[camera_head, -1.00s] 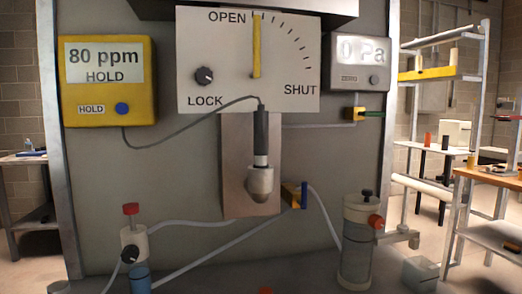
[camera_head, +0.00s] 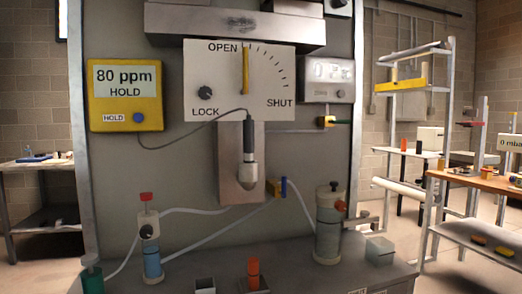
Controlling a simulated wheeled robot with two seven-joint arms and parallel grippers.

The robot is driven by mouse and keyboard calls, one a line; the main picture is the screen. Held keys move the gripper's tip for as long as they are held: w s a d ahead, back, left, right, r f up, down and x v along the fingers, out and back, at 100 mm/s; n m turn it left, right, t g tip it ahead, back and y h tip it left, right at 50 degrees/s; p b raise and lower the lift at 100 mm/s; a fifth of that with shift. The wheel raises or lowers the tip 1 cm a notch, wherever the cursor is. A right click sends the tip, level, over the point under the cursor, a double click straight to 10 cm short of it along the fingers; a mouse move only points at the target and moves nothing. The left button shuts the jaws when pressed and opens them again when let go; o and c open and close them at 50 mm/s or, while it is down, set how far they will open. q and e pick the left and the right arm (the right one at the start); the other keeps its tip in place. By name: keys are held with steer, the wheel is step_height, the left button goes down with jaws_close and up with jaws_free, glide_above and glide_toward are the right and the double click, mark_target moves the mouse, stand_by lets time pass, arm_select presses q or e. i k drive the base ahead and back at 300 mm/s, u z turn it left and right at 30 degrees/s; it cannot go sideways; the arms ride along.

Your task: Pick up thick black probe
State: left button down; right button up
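The thick black probe (camera_head: 248,138) hangs upright in the middle of the panel in the head view. Its lower end sits in a pale rounded holder (camera_head: 247,176) on a metal plate. A dark cable runs from the probe's top to the yellow meter (camera_head: 126,95), which reads 80 ppm HOLD. Neither of my grippers shows in the view.
The dial board (camera_head: 240,85) with a yellow lever is above the probe. On the bench below stand a red-capped vial (camera_head: 150,240), a grey open box (camera_head: 205,285), an orange piece (camera_head: 253,273) and a clear cylinder (camera_head: 328,230). Shelving stands at right.

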mark_target(249, 123)
steer(key=z, duration=0.9)
steer(key=i, duration=0.9)
steer(key=u, duration=1.95)
